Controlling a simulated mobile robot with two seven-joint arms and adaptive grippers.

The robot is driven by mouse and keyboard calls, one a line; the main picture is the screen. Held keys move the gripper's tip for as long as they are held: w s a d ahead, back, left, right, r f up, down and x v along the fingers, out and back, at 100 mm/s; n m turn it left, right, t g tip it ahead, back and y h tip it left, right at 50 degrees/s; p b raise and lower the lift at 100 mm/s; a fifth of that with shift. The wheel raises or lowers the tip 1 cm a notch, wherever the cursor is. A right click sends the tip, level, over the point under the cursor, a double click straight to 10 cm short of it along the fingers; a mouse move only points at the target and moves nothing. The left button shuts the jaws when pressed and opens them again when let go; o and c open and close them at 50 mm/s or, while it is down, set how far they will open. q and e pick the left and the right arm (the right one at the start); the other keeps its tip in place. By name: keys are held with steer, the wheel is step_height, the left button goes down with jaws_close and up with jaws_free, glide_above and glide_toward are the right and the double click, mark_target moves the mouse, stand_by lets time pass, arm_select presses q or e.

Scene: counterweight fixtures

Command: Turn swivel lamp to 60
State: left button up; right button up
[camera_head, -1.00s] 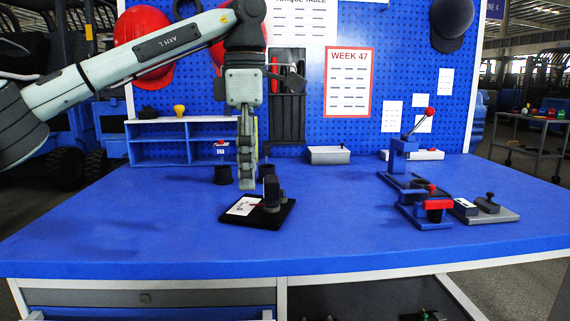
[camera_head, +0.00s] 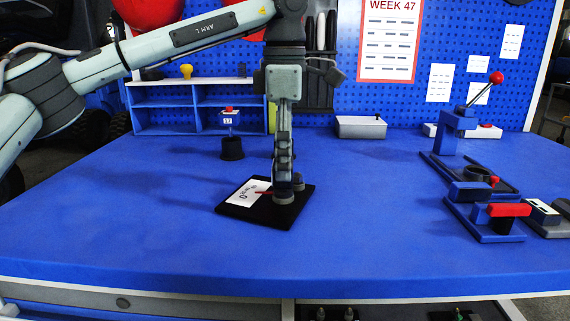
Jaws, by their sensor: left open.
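The swivel lamp stands on a black base plate (camera_head: 285,213) near the middle of the blue bench. A white marked card (camera_head: 243,194) lies on the plate's left part, and a red pointer (camera_head: 262,192) reaches over it. The card's marks are too small to read. My left gripper (camera_head: 284,186) points straight down at the lamp's dark round post (camera_head: 284,197). It is open, and its fingers hide most of the lamp's upper part. I cannot tell whether the fingers touch the lamp. My right gripper is not in view.
A dark cup with a small blue-and-red item (camera_head: 230,115) stands behind and left. A red-knobbed lever press (camera_head: 457,130) and a blue fixture with a red bar (camera_head: 508,210) stand at the right. The front bench is clear.

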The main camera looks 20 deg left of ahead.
arm_select(q)
steer(key=shift+f, duration=0.6)
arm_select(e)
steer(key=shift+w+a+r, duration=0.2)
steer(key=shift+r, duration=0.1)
arm_select(q)
steer(key=shift+c, duration=0.2)
